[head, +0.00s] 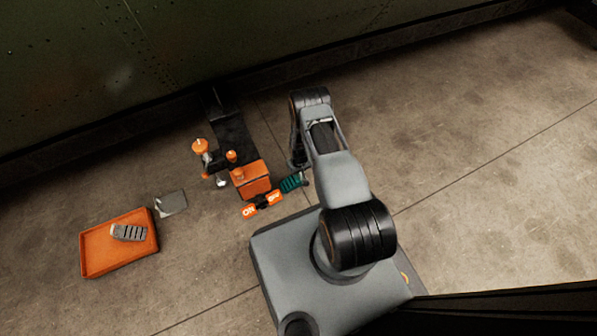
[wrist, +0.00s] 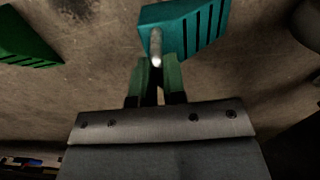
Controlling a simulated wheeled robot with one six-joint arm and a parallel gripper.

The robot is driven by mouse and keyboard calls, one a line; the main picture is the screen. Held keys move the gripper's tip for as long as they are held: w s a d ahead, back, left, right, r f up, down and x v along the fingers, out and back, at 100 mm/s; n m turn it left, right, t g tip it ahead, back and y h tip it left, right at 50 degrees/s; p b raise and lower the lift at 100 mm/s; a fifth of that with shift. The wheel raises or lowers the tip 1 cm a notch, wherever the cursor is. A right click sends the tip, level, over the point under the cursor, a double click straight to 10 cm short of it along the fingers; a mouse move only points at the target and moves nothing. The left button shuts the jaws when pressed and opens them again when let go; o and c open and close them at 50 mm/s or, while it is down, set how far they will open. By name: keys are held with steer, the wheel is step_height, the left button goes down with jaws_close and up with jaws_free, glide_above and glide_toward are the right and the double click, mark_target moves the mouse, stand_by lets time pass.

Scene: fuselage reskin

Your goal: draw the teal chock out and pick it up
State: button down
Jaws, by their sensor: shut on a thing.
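The teal chock (wrist: 192,24) is a ribbed wedge with a pale grey peg (wrist: 156,47) on its near end. It sits just beyond my gripper (wrist: 158,68) in the wrist view. My gripper's green fingers are shut on the peg. In the head view the teal chock (head: 291,183) shows just left of my arm, close to the orange block (head: 251,179). My gripper is mostly hidden behind my arm there. I cannot tell whether the chock touches the floor.
A green wedge (wrist: 24,42) lies at the upper left of the wrist view. In the head view, orange tags (head: 262,204) lie below the orange block. An orange tray (head: 100,262) holds a grey ribbed piece (head: 129,233). A grey plate (head: 171,203) lies beside it. Floor at right is clear.

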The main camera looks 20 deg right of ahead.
steer(key=c, duration=1.1)
jaws_free()
steer(key=shift+r, duration=0.15)
step_height(320, 180, up, 14)
steer(key=p, duration=0.6)
steer(key=shift+f, duration=0.2)
